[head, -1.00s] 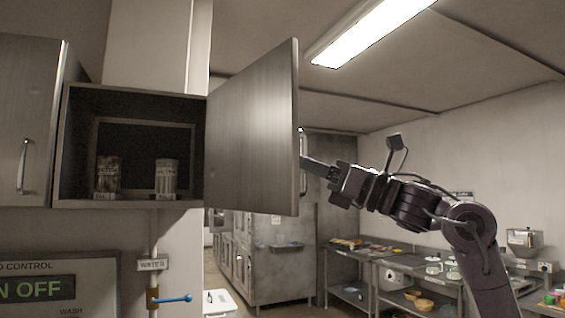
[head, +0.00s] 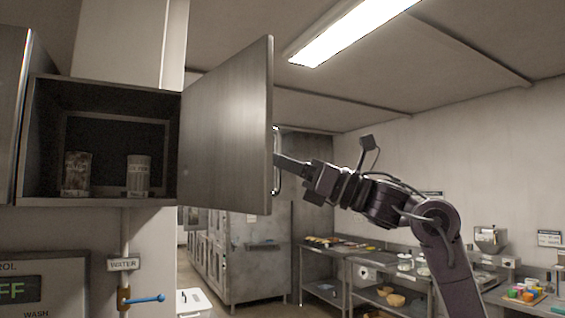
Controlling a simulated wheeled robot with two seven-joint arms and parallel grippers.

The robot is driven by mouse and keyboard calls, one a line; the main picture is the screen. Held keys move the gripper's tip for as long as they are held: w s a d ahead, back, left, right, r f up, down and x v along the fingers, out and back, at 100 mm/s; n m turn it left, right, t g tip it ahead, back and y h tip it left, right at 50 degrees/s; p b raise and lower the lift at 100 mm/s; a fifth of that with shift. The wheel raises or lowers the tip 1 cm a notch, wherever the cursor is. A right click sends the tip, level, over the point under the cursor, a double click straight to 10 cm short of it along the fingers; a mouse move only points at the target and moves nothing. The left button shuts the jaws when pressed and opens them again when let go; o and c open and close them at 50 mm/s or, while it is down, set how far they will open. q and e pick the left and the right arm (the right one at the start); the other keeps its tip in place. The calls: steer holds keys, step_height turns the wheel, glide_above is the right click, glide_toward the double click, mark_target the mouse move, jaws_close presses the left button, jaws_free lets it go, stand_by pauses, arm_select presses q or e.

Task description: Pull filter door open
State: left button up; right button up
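The filter door (head: 228,130) is a grey metal cabinet door, swung wide open from the wall cabinet (head: 98,201). Its handle (head: 276,160) is on the far face, near the free edge, and shows only partly. Two filter canisters (head: 138,176) (head: 76,174) stand upright inside the cabinet. My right gripper (head: 283,160) reaches in from the right, with its fingertips at the handle beside the door's edge. The door's edge and the viewing angle hide whether the fingers are closed around the handle. My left gripper is out of view.
A neighbouring closed cabinet (head: 12,110) is at the far left. Below are a control panel (head: 45,285), a WATER sign (head: 124,264) and a pipe with a blue valve lever (head: 147,299). Steel worktables (head: 360,262) with bakery items stand at the back right.

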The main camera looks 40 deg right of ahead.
steer(key=shift+d, duration=0.15)
steer(key=b+v, duration=0.4)
steer(key=v, duration=0.4)
stand_by(0.5)
